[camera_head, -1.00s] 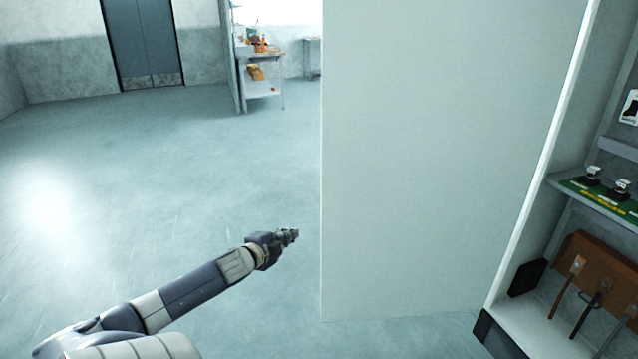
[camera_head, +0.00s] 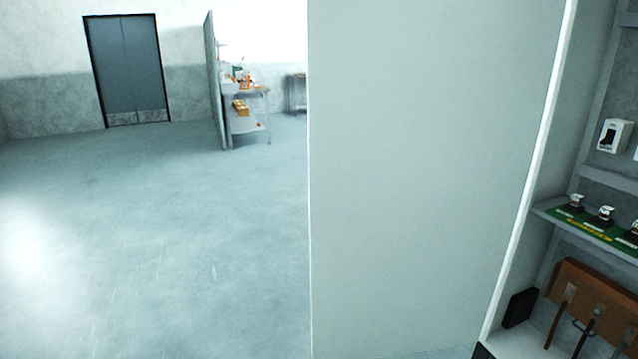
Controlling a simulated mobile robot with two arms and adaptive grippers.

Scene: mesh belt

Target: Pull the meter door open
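The meter door (camera_head: 420,170) is a large, flat pale grey panel filling the middle of the head view. It stands swung out from the open cabinet (camera_head: 548,120) at the right. Inside the cabinet are a white device (camera_head: 614,136) on the back wall, a green strip with several small dark and silver parts (camera_head: 606,215), and a brown board (camera_head: 598,294) with dark levers. Neither of my grippers is in view, so I cannot tell whether either one touches the door.
Open grey floor (camera_head: 160,240) lies left of the door. Farther back are a grey double door (camera_head: 126,70), a thin partition (camera_head: 213,80) and a shelf table (camera_head: 246,122) with orange and yellow items. A black box (camera_head: 520,307) sits low in the cabinet.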

